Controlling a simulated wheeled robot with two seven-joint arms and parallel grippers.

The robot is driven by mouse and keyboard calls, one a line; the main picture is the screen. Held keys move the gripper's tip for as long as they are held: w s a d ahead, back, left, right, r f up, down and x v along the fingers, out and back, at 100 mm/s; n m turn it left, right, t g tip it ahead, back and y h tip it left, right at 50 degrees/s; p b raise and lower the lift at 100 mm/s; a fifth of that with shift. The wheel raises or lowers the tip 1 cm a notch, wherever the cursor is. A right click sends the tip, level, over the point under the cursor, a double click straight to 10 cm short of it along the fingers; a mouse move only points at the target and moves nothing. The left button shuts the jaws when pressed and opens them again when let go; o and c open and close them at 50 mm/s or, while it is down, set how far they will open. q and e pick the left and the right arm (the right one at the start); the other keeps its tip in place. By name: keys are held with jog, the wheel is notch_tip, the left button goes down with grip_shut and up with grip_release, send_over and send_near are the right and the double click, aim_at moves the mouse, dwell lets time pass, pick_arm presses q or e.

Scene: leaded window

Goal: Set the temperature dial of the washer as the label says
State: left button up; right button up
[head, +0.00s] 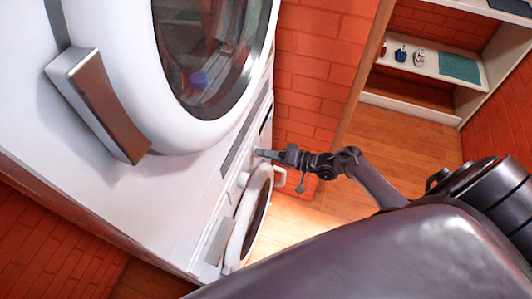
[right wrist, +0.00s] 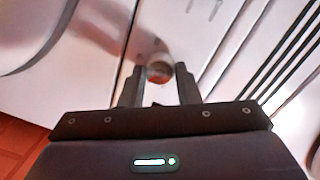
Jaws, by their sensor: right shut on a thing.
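The washer (head: 190,180) is a white front with a large round glass door (head: 215,60), seen at a tilt in the head view. My right gripper (head: 259,153) reaches in from the right and meets the panel strip below that door. In the right wrist view a small round metallic dial (right wrist: 158,70) sits between the two dark fingertips, and the gripper is shut on it. The dial's markings are too blurred to read, and in the head view the gripper hides it. No readable label shows. My left gripper is not in view.
A large handle (head: 100,105) sticks out at the left. A shelf (head: 432,65) with small items stands at the back right. The wooden floor (head: 405,130) is clear.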

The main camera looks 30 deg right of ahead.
jog(key=o, duration=1)
jog(key=v, duration=0.7)
jog(key=shift+s+d+b, duration=0.3)
jog(key=shift+b, duration=0.05)
